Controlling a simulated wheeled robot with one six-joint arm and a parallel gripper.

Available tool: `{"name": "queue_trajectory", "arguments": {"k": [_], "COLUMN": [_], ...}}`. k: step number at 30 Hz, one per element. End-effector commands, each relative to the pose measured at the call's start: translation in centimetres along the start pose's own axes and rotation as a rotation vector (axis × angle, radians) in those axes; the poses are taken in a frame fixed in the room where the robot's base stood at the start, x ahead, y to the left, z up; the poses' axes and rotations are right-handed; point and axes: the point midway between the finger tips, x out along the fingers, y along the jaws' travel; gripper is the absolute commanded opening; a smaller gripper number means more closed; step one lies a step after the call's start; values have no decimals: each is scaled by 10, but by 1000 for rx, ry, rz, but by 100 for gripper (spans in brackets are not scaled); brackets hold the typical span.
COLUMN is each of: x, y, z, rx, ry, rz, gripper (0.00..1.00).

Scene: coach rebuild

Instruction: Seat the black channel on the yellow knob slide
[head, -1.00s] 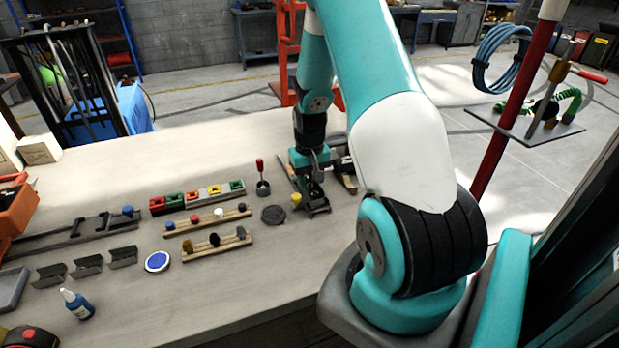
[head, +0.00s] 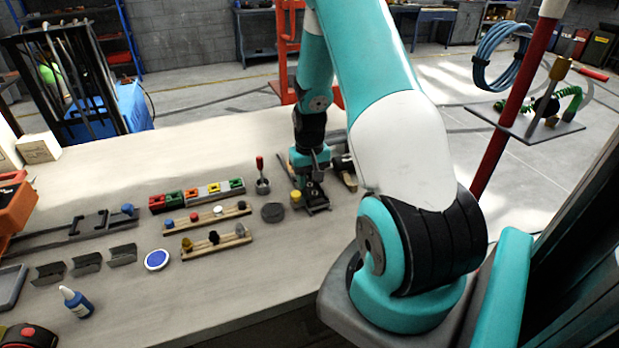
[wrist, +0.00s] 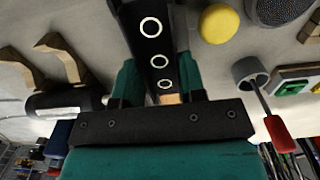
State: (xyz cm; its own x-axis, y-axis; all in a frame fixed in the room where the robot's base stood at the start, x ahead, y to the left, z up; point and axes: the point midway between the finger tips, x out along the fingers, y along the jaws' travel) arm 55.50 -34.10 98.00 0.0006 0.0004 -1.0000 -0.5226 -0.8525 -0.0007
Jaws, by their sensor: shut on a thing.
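My gripper (head: 311,182) is low over the far right part of the bench. In the wrist view, its teal fingers (wrist: 158,78) are shut on the black channel (wrist: 152,45), a dark bar with pale-ringed round holes. The channel also shows in the head view (head: 316,199), close to the bench top. The yellow knob (head: 295,196) stands just left of the channel. In the wrist view the knob (wrist: 219,23) is right of the channel, with a gap between them. The slide under the knob is mostly hidden, and I cannot tell whether the channel touches it.
A dark round disc (head: 272,212) and a red-handled tool in a grey cup (head: 262,186) stand left of the knob. Further left are wooden racks of knobs (head: 215,241) and a row of coloured blocks (head: 197,194).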

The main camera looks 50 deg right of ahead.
Motion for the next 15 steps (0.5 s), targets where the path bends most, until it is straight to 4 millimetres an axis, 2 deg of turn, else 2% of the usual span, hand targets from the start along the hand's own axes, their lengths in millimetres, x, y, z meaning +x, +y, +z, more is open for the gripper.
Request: {"name": "queue_trajectory", "arguments": {"k": [15], "x": [7], "y": [0], "z": [0], "rx": [0], "ry": [0], "rz": [0], "gripper": [14]}}
